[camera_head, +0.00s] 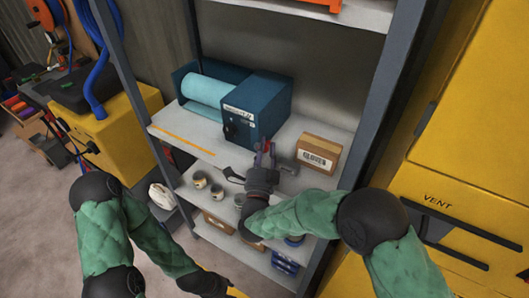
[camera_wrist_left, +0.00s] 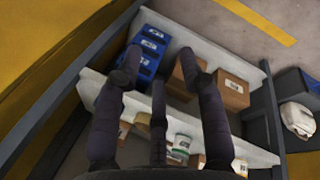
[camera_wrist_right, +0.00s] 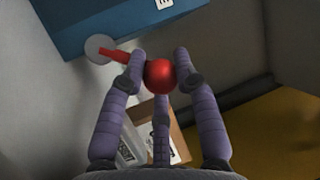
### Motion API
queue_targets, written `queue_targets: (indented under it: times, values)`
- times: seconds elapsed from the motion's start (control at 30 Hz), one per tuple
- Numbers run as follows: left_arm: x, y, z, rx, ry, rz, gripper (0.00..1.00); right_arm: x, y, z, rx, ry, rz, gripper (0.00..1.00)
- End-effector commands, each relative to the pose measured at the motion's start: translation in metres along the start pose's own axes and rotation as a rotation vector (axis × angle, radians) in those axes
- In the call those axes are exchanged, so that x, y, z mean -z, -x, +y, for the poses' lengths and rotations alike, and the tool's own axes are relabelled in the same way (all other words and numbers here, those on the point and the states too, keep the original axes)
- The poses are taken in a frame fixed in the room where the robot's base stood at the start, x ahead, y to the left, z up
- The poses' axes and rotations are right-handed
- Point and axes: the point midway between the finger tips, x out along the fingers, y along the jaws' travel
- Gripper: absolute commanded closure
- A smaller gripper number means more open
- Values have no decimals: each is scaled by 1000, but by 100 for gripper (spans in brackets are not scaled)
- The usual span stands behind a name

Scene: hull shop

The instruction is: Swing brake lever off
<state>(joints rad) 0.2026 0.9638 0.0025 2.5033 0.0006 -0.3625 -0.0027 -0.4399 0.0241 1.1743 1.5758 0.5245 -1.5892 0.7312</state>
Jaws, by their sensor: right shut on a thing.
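The brake lever (camera_wrist_right: 113,54) is a red bar with a round red knob (camera_wrist_right: 159,77) at its end. In the right wrist view it runs left from the knob to a pale round disc (camera_wrist_right: 98,49) beside the blue unit (camera_wrist_right: 120,18). My right gripper (camera_wrist_right: 160,68) has its fingers closed around the knob. In the head view my right gripper (camera_head: 264,160) is in front of the blue unit (camera_head: 270,98), which holds a light blue roll (camera_head: 208,92); the lever is mostly hidden there. My left gripper (camera_wrist_left: 160,82) is open and empty above lower shelves.
A cardboard box (camera_head: 319,151) stands right of my right gripper. A grey rack post (camera_head: 392,70) rises on the right. Blue bins (camera_wrist_left: 150,48) and boxes (camera_wrist_left: 232,92) fill lower shelves.

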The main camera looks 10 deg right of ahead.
Motion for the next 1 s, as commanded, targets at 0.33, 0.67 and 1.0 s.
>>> queue_targets:
  times: [0.33, 0.67, 1.0]
  values:
    - [0, -2, -1, 0, 0, 0, 60, -6, 6, 7, -10, 0, -21, 100]
    - [13, -4, -1, 1, 27, 1, 100, -7, 6, 7, -10, 1, -22, 100]
    - [125, 10, 6, 0, 310, -34, 100, -7, 6, 7, -9, 1, -22, 100]
